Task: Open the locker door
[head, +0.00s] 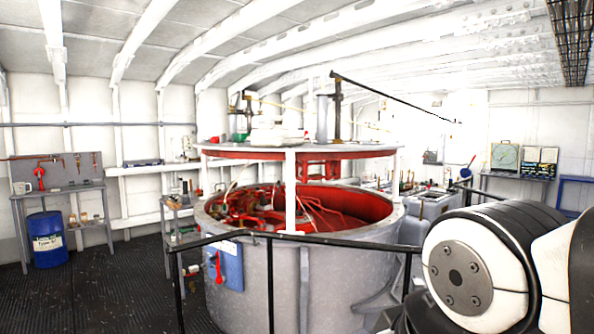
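I cannot make out a locker or a locker door in the head view. A small blue box (229,266) with a red lever (218,267) is at the front left of the big round grey tank; I cannot tell whether it has a door. A white and black joint of my arm fills the lower right corner and hides what is behind it. My gripper is not in view.
The grey tank (335,262) with a red inside stands in the middle, behind a black railing (270,285). A workbench (60,190) and blue drum (47,240) stand at the left. Dark floor (100,290) is clear at the lower left. Benches line the right wall.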

